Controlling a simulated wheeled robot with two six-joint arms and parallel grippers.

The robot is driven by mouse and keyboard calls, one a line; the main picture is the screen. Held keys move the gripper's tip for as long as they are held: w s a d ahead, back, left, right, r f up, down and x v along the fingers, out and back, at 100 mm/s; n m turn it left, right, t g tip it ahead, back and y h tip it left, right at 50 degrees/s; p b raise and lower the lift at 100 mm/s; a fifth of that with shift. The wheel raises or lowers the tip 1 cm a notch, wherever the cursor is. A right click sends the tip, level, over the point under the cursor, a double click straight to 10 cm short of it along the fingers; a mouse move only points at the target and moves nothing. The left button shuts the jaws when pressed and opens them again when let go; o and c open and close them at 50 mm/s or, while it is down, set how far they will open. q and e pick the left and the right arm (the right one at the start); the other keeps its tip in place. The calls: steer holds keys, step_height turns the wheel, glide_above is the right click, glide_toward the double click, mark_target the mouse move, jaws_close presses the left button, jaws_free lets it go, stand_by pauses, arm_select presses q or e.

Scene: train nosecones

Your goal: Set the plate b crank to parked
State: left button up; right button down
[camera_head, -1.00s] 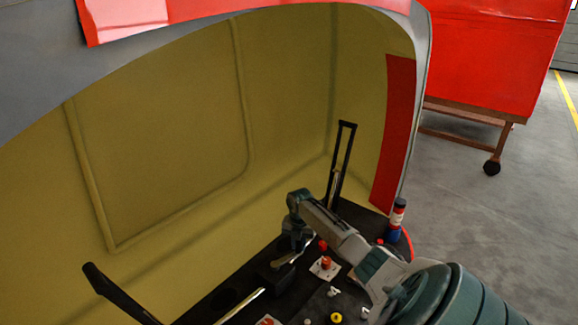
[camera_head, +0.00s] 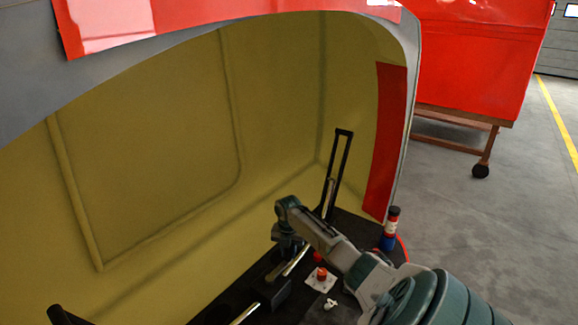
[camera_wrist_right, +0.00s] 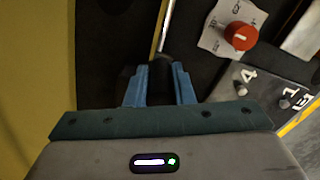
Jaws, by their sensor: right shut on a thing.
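My right gripper (camera_head: 288,246) reaches down over the dark console inside the nosecone. In the right wrist view its blue fingers (camera_wrist_right: 160,88) are closed around a dark grip at the near end of a shiny metal rod (camera_wrist_right: 165,30). The rod (camera_head: 296,262) also shows in the head view, beside a dark block on the console. My left gripper is not in view.
A red knob (camera_head: 321,273) on a white plate sits right of the rod. A tall black lever frame (camera_head: 341,165) stands behind the gripper. A bottle (camera_head: 390,230) with a red band stands at the console's right edge. The yellow inner wall (camera_head: 150,150) encloses the left.

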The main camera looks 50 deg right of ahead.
steer(key=c, duration=1.6)
jaws_free()
steer(key=shift+w+a, duration=0.15)
steer(key=shift+a, duration=0.1)
steer(key=o, duration=0.3)
steer(key=shift+o, duration=0.2)
steer(key=shift+a, duration=0.15)
steer(key=shift+d+r, duration=0.2)
steer(key=shift+r, duration=0.3)
steer(key=r+b, duration=0.1)
steer(key=r, duration=0.4)
steer(key=r+b, duration=0.1)
steer(key=r, duration=0.3)
steer(key=shift+a+r, duration=0.2)
steer(key=shift+r, duration=0.2)
